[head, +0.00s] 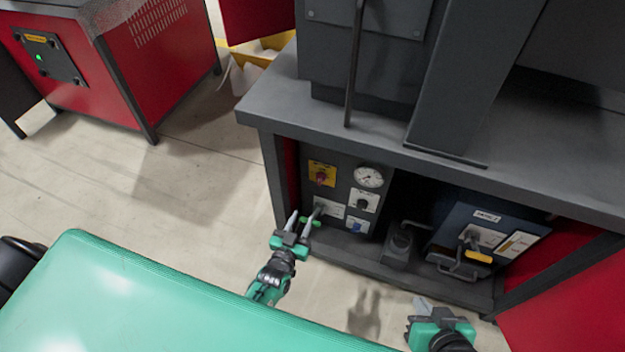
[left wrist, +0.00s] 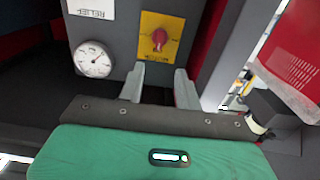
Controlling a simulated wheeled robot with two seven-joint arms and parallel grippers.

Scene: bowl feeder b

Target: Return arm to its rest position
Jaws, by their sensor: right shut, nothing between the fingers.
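My left gripper (head: 303,217) is in front of the control panel (head: 340,196) under the machine's bench, in the head view. The same knob (head: 321,177) shows above the gripper in the head view. My right gripper (head: 424,304) is shut and empty at the lower right, in front of the bench's lower edge.
A gauge (head: 369,177) and more switches sit on the panel. Right of it are a dark pedal-like block (head: 400,245) and a blue box (head: 484,238) with a yellow-handled lever. The bench top (head: 265,98) overhangs them. Open floor (head: 190,190) lies to the left.

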